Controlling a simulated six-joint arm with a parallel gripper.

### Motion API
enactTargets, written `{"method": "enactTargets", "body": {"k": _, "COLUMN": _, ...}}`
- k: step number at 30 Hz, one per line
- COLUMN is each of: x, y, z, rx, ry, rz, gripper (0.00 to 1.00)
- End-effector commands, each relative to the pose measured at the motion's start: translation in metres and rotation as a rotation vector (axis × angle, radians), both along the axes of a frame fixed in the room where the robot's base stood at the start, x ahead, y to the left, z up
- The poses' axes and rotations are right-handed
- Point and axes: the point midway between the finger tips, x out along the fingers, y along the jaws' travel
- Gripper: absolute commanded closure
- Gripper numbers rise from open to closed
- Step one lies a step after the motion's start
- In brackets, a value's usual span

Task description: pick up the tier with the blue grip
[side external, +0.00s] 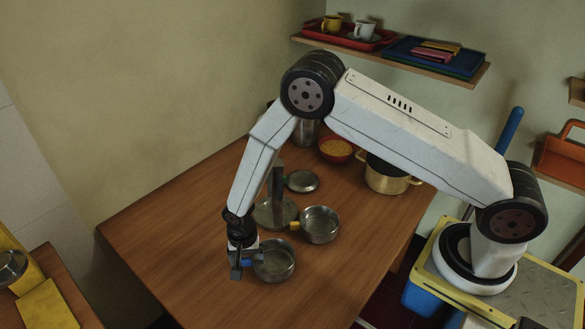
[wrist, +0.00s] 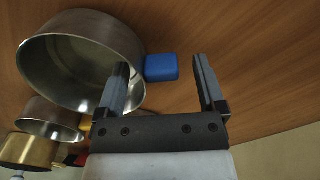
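The tier with the blue grip is a round, open steel pan (side external: 274,262) on the table, upright and seemingly empty; in the wrist view (wrist: 75,55) it fills the upper left. Its blue grip (wrist: 161,68) sticks out to the right there, toward my gripper. My gripper (wrist: 160,80) is open, with one finger on each side of the blue grip; the left finger overlaps the pan's wall in the picture. I cannot tell whether the fingers touch anything. In the side view my gripper (side external: 240,268) points down just left of the pan, hiding part of the grip.
Another steel tier (side external: 320,226) with a yellow grip (side external: 296,225) stands close behind. A metal stand (side external: 278,185) with a round base, a lid (side external: 302,181), a red bowl (side external: 336,148) and a brass pot (side external: 386,179) stand farther back. The table's front left (side external: 170,240) is clear.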

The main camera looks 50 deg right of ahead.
Motion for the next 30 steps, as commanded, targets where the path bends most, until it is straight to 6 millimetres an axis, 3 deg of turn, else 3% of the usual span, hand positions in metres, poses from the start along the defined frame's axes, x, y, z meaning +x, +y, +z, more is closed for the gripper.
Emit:
{"method": "enactTargets", "body": {"k": 1, "x": 0.000, "y": 0.000, "z": 0.000, "rx": 0.000, "ry": 0.000, "rz": 0.000, "gripper": 0.29}}
{"method": "enactTargets", "body": {"k": 8, "x": 0.000, "y": 0.000, "z": 0.000, "rx": 0.000, "ry": 0.000, "rz": 0.000, "gripper": 1.00}}
{"method": "enactTargets", "body": {"k": 22, "x": 0.000, "y": 0.000, "z": 0.004, "rx": 0.001, "ry": -0.001, "rz": 0.000, "gripper": 1.00}}
{"method": "enactTargets", "body": {"k": 30, "x": 0.001, "y": 0.000, "z": 0.024, "rx": 0.001, "ry": -0.002, "rz": 0.000, "gripper": 1.00}}
